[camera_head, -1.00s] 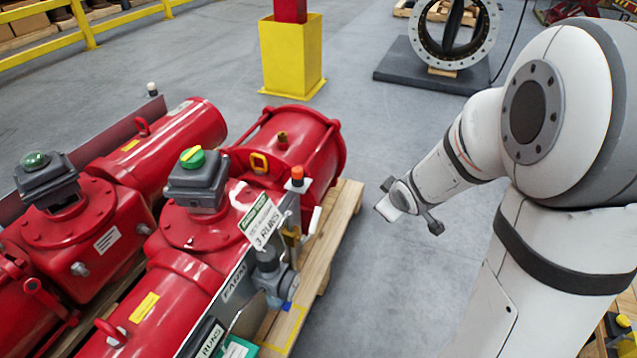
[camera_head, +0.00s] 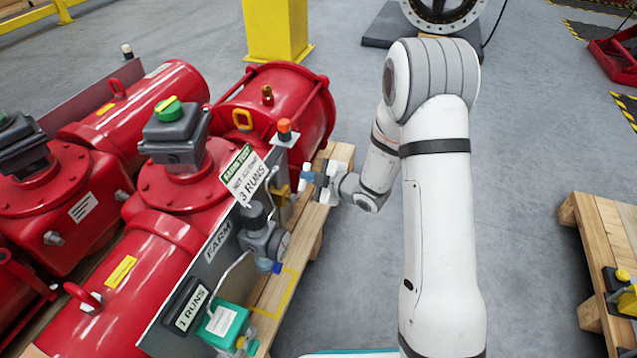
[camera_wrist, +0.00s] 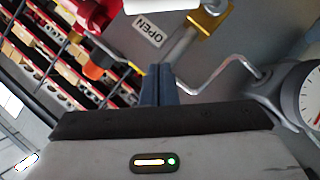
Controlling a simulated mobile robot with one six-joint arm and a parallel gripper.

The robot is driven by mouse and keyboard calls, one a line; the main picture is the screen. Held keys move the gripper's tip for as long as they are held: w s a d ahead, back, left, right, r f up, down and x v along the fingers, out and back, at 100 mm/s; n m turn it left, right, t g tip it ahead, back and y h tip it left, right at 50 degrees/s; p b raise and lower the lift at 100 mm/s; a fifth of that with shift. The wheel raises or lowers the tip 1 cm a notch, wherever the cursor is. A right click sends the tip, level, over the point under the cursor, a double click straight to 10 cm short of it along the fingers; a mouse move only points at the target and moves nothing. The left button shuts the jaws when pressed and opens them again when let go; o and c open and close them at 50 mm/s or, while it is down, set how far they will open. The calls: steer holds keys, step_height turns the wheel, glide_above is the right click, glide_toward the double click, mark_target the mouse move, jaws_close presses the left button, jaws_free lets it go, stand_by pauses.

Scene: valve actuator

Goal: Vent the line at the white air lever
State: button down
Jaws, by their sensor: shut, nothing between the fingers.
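The white air lever appears in the wrist view (camera_wrist: 182,48) as a pale bar. It runs from a brass valve body (camera_wrist: 211,18) down towards my fingertips. My gripper's dark blue fingers are shut and empty in the wrist view (camera_wrist: 158,72), close to the lever's free end. I cannot tell whether they touch it. In the head view my gripper (camera_head: 307,173) is at the panel's right side, beside the brass body (camera_head: 280,196). There the lever is hidden or too small to make out.
The panel stands against a red actuator (camera_head: 180,180) on a wooden pallet (camera_head: 328,195). An orange-topped knob (camera_head: 284,127), a 3 RUNS tag (camera_head: 246,175), a grey regulator (camera_head: 262,238) and bent tubing (camera_wrist: 222,68) are close by.

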mark_target(300, 184)
steer(key=w+f+b, duration=0.2)
steer(key=w+f, duration=0.2)
steer(key=shift+w+a, duration=0.35)
steer(key=shift+a, duration=0.1)
